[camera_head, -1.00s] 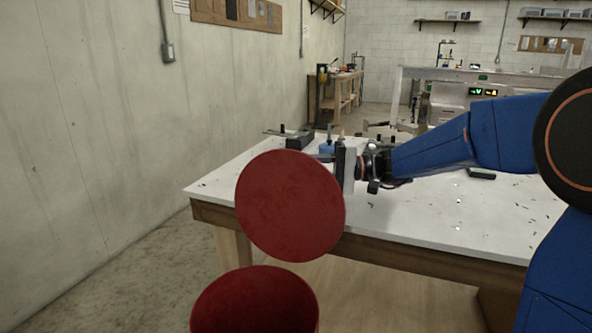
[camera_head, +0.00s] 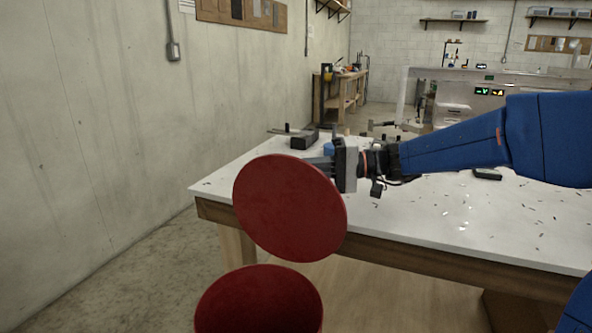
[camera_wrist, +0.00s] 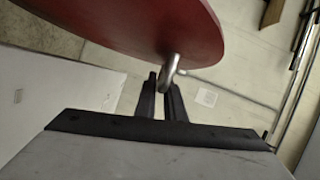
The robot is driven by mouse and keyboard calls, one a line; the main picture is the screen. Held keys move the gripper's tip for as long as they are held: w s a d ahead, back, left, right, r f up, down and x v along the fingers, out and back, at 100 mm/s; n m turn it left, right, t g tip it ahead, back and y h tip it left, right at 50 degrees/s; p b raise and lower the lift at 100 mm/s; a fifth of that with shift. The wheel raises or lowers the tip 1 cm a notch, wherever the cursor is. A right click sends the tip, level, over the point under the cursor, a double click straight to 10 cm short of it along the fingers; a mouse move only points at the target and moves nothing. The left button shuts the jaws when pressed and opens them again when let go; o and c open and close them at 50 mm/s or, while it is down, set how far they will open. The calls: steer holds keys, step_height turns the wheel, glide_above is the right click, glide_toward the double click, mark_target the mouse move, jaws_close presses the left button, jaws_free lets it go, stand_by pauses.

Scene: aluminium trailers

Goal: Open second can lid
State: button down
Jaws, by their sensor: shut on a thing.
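A round red lid (camera_head: 288,207) hangs tilted in the air above a red can (camera_head: 258,303) at the bottom of the head view. The can's top is uncovered, and the lid is apart from its rim. My gripper (camera_head: 318,163) is behind the lid's upper right edge, its fingertips partly hidden by the lid. In the wrist view, my gripper (camera_wrist: 165,82) is shut on the metal handle (camera_wrist: 169,72) of the lid (camera_wrist: 150,22). The can's lower part is cut off by the frame.
A white-topped workbench (camera_head: 440,215) with metal shavings stands behind the lid and can. A black block (camera_head: 304,139) and other tools lie at its far side. A concrete wall (camera_head: 90,120) is on the left, with open floor before it.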

steer(key=c, duration=1.8)
jaws_free()
steer(key=shift+c, duration=0.2)
steer(key=d+r, duration=0.1)
steer(key=d, duration=1.6)
steer(key=shift+w+d+r, duration=0.2)
steer(key=shift+w, duration=0.15)
